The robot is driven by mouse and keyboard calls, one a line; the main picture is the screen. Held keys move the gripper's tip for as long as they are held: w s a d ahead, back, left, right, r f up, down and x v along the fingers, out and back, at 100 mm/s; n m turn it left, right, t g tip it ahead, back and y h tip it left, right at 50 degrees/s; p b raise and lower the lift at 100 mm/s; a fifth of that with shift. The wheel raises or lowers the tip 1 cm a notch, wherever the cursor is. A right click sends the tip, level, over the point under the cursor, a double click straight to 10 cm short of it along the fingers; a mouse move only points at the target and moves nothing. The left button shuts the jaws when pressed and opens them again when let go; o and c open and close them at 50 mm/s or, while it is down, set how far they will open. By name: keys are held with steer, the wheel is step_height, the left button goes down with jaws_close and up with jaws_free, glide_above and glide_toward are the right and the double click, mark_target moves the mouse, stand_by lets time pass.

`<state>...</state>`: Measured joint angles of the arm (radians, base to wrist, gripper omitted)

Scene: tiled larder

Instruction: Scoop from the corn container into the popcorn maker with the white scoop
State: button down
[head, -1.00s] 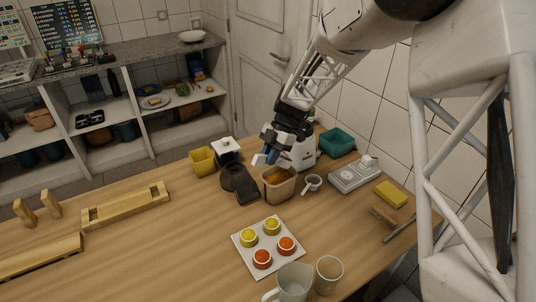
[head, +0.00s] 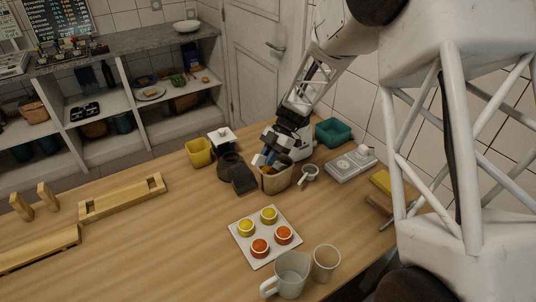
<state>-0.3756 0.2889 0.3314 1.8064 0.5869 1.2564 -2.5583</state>
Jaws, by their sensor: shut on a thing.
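The corn container (head: 275,184) is a tan open tub with orange corn inside, standing on the wooden table. My gripper (head: 266,160) is low over its left and back rim and hides part of the opening. It is shut on a small white piece (head: 258,160), which I take to be the handle of the white scoop. The scoop's bowl is hidden, so I cannot tell whether it is in the corn.
A dark jar (head: 231,165) and a dark block (head: 243,181) stand close left of the container. A small grey cup with a handle (head: 309,171) stands close right. A yellow tub (head: 199,153), teal tub (head: 333,132) and scale (head: 350,165) are nearby. A white tray (head: 242,246) holds several ramekins in front.

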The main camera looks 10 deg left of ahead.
mark_target(260, 155)
steer(key=shift+f, duration=0.85)
stand_by(0.7)
steer(key=shift+r, duration=0.15)
stand_by(0.3)
steer(key=shift+r, duration=2.55)
steer(key=shift+s+a+r+t+h, duration=0.15)
steer(key=shift+s+r+t+h, duration=0.15)
steer(key=shift+r+t, duration=0.25)
steer(key=shift+s+a+r+t+h, duration=0.15)
steer(key=shift+s+r+t+h, duration=0.2)
steer(key=shift+r, duration=0.3)
steer(key=shift+s+a+r+t+h, duration=0.15)
steer(key=shift+r+t+h, duration=0.1)
steer(key=shift+r+t, duration=0.3)
steer(key=shift+r, duration=0.1)
steer(key=shift+w, duration=0.1)
